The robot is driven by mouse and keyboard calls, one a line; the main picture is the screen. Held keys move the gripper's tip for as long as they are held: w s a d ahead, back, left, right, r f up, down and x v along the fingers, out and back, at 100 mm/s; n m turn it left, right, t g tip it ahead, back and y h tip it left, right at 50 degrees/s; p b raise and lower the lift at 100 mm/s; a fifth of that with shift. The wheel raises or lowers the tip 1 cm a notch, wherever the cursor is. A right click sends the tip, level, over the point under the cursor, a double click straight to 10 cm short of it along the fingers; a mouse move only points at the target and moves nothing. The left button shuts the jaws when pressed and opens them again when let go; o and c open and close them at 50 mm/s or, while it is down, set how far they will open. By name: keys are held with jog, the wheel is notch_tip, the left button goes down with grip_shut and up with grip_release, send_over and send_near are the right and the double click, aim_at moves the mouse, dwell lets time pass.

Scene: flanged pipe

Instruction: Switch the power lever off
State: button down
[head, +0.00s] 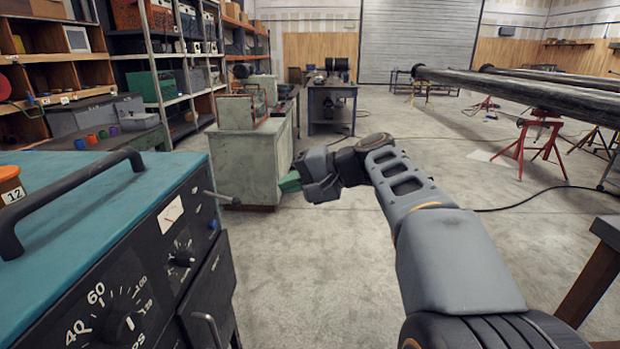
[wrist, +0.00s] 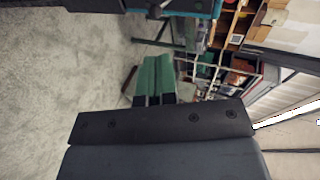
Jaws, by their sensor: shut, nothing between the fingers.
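The power lever (head: 222,197) is a short grey rod with a rounded tip. It sticks out, tilted slightly down to the right, from the dark front panel of a teal-topped machine (head: 130,250) in the head view. My gripper (head: 289,183), with green fingers, is shut and empty. It is to the right of the lever, apart from it, with its fingers pointing left toward the machine. In the wrist view the green fingers (wrist: 153,78) lie together. The machine's dark and teal edge (wrist: 200,7) shows at the top there, with a small metal part I cannot identify surely.
The machine has a black carry handle (head: 75,195), a dial and a knob (head: 181,257). An orange container (head: 11,186) stands on top. A pale green cabinet (head: 245,160) stands behind my gripper. Long pipes on red stands (head: 535,140) are at the right. Open concrete floor lies between.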

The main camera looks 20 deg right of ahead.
jog(key=shift+v, duration=2.2)
jog(key=shift+f, duration=0.15)
jog(key=s+d+f+g+h+p, duration=0.1)
jog(key=s+f+h+p, duration=0.15)
jog(key=f, duration=0.25)
jog(key=s+d+f+g+h+p, duration=0.1)
jog(key=d+f+g+h+p, duration=0.1)
jog(key=f+h, duration=0.3)
jog(key=s+a+r+n+g+h+p, duration=0.1)
jog(key=s+a+r+n+h+p, duration=0.1)
jog(key=s+a+n+p, duration=0.4)
jog(key=s+h+p, duration=0.1)
jog(key=s+p, duration=0.2)
jog(key=p, duration=0.3)
jog(key=shift+s+a+n+p, duration=0.3)
jog(key=shift+s, duration=0.1)
